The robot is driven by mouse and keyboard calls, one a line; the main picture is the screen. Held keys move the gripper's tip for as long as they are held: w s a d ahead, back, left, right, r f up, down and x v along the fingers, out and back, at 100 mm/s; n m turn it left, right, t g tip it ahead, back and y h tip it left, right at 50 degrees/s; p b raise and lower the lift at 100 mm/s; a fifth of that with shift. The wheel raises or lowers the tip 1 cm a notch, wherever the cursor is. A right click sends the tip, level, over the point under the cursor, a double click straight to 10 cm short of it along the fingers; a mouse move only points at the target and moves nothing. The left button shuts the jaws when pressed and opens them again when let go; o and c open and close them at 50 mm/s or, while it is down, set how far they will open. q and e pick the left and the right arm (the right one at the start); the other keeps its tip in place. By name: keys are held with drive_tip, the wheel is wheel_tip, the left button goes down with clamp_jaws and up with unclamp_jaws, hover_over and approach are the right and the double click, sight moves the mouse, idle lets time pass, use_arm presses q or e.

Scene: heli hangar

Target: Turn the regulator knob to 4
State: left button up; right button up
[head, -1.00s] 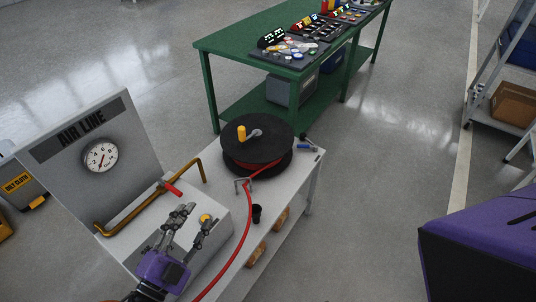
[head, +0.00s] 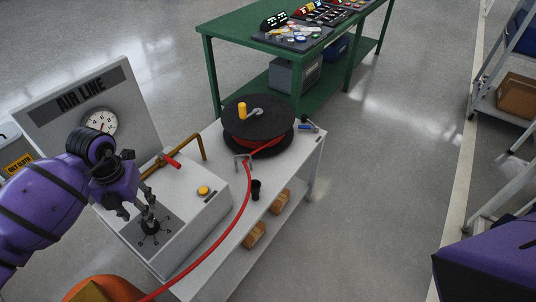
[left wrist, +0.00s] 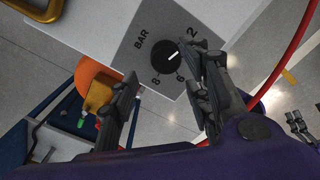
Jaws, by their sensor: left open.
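The black regulator knob (left wrist: 164,52) with a white pointer line sits on a grey dial plate (left wrist: 138,62) marked BAR. In the left wrist view the 2, 6 and 8 show; the 4 is not visible, and a finger covers part of the plate. The pointer is directed right, between the 2 and the 6. My left gripper (left wrist: 172,68) is open, its fingers on either side of the knob in that view; contact cannot be told. In the head view the left gripper (head: 148,218) is above the dial plate (head: 157,239) and hides most of the knob.
The AIR LINE panel (head: 62,112) has a gauge (head: 100,122). A yellow button (head: 203,190), red-handled pipe (head: 172,160), hose reel (head: 258,125) and red hose (head: 246,205) are nearby. Dark fingers, likely my right gripper (left wrist: 300,126), show at the wrist view's edge.

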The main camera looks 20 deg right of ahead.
sight(145, 223)
use_arm(q)
wheel_tip(145, 223, down, 6)
drive_tip(key=shift+f, duration=0.1)
drive_tip(key=shift+c, duration=0.4)
drive_tip(key=c, duration=0.9)
drive_tip(key=shift+c, duration=0.2)
